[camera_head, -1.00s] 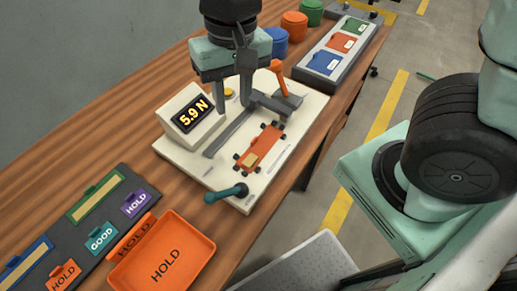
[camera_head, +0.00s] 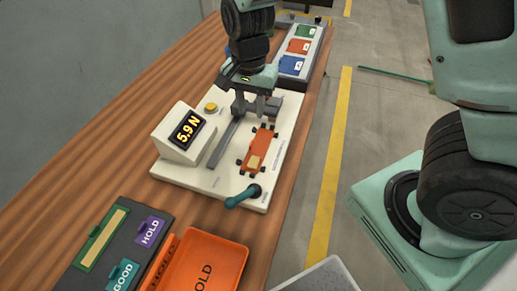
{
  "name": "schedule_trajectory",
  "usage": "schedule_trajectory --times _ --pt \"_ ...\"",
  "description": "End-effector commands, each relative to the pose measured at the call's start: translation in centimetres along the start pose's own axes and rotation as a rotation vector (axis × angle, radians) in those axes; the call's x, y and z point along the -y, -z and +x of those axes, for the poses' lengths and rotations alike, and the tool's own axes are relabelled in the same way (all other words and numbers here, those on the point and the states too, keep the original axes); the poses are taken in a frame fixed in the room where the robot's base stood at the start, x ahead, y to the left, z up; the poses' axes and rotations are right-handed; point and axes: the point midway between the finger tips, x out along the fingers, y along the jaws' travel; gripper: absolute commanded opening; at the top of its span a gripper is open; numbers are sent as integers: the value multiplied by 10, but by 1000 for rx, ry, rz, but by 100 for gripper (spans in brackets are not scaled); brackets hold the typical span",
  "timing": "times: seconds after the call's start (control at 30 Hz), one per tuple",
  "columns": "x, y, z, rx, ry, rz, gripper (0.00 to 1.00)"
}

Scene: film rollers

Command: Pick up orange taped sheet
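The orange taped sheet (camera_head: 264,143) lies on the pale test plate (camera_head: 225,185), with a tan tape patch on its near end and dark round pieces along its edges. My gripper (camera_head: 249,110) points down at the sheet's far end, over the plate. Its two fingers look apart, with nothing visible between them. I cannot tell the exact height of the fingertips or whether they touch the fixture. The gripper and arm hide part of the fixture behind.
A display (camera_head: 185,131) reading 5.9 N and a yellow button (camera_head: 211,107) stand left of the sheet. A teal handle (camera_head: 243,197) is at the near edge. An orange HOLD tray (camera_head: 232,252) and a label board (camera_head: 118,225) are nearer. A coloured card rack (camera_head: 301,47) stands behind.

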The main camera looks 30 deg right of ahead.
Motion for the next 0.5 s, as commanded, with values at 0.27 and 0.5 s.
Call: schedule_trajectory --times 0.27,0.5 --pt "-1 0 55 2 -3 0 32" --pt "0 0 72 1 0 -1 32"
